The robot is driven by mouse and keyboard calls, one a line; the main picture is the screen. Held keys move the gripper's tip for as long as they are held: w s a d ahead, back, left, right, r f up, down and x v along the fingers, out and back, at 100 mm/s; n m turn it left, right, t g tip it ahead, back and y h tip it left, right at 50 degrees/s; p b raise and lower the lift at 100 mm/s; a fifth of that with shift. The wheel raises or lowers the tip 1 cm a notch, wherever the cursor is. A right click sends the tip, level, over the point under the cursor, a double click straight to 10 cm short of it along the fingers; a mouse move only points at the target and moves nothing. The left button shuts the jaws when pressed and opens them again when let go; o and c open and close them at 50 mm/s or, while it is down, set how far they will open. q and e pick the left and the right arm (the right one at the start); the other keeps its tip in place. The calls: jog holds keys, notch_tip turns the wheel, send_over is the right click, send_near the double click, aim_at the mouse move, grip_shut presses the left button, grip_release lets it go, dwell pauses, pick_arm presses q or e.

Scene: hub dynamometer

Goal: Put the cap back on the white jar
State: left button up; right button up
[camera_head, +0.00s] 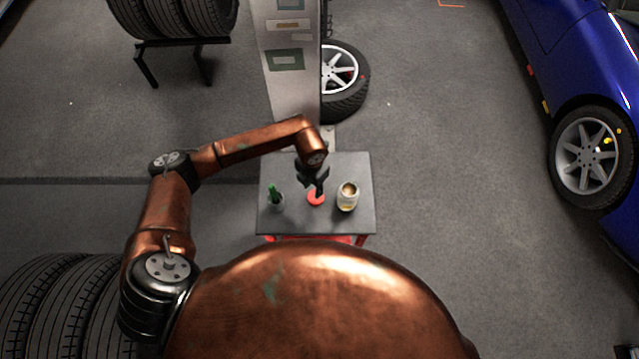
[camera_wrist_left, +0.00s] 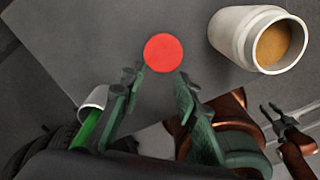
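The red round cap (camera_head: 316,198) lies flat on the small grey table. It also shows in the left wrist view (camera_wrist_left: 163,52), just beyond my fingertips. The white jar (camera_head: 348,196) stands uncapped to the right of the cap, with tan contents at its mouth; it shows in the left wrist view (camera_wrist_left: 240,38) too. My left gripper (camera_head: 317,186) is over the cap and partly covers it. In the left wrist view its fingers (camera_wrist_left: 157,84) are apart with nothing between them. My right gripper (camera_wrist_left: 273,112) shows small at the lower right there, its fingers apart.
The grey table top (camera_head: 345,165) is otherwise bare. A wheel (camera_head: 343,80) lies behind the table, and a blue car (camera_head: 570,60) is far right.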

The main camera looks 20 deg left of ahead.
pick_arm(q)
jog(key=shift+r, duration=0.1)
pick_arm(e)
jog(key=shift+s+d, duration=0.1)
jog(key=shift+s, duration=0.25)
pick_arm(q)
jog(key=o, duration=0.3)
pick_arm(e)
jog(key=o, duration=0.3)
jog(key=shift+d, duration=0.15)
pick_arm(q)
jog(key=o, duration=0.5)
notch_tip(320, 180, down, 2)
jog(key=shift+s+f, duration=0.1)
jog(key=shift+f, duration=0.15)
pick_arm(e)
jog(key=o, duration=0.5)
jog(key=shift+w+d+f, duration=0.1)
jog(key=shift+f, duration=0.1)
pick_arm(q)
jog(key=shift+o, duration=1)
jog(key=shift+f, duration=0.15)
pick_arm(e)
jog(key=shift+o, duration=0.4)
jog(key=shift+w, duration=0.15)
pick_arm(q)
jog(key=shift+d, duration=0.1)
